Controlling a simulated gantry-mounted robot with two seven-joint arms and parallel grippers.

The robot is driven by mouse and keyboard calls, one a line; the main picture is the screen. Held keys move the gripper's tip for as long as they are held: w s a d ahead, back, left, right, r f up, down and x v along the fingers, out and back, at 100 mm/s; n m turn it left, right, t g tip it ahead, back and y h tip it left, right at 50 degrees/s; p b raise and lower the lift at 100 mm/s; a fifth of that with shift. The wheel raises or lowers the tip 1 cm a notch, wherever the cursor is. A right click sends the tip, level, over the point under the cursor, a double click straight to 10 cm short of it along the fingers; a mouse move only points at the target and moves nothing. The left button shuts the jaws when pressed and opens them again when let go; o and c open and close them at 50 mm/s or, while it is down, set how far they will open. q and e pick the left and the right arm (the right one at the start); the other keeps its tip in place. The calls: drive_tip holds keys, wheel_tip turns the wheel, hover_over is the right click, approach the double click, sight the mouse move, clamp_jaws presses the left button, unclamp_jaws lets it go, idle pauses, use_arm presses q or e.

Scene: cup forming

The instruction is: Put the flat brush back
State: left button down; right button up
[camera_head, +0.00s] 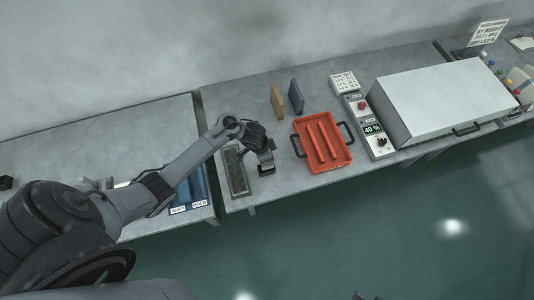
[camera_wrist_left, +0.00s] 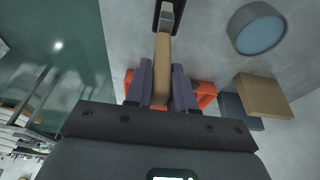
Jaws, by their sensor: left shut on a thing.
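My left gripper (camera_head: 266,156) is shut on the flat brush, above the middle table. In the left wrist view, the brush's tan wooden handle (camera_wrist_left: 162,70) runs out between the two fingers (camera_wrist_left: 161,88). Its metal ferrule (camera_wrist_left: 167,14) and dark head are at the top edge of that view, partly cut off. In the head view the brush's dark end (camera_head: 266,169) shows just below the gripper, near the table's front part; I cannot tell whether it touches the table. My right gripper is not in view.
A long dark grey tray (camera_head: 228,179) lies just left of the gripper. An orange tray (camera_head: 345,157) with bars lies to the right. Tan (camera_head: 277,101) and blue (camera_head: 296,97) blocks stand behind. A round blue-filled dish (camera_wrist_left: 257,34) shows in the wrist view.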

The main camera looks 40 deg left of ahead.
use_arm(q)
drive_tip(key=shift+a+f, duration=0.3)
drive_tip(key=shift+a, duration=0.05)
drive_tip(key=shift+f+b, duration=0.55)
drive_tip(key=shift+f, duration=1.45)
drive_tip(key=c, duration=1)
unclamp_jaws()
drive_tip(key=shift+o, duration=0.2)
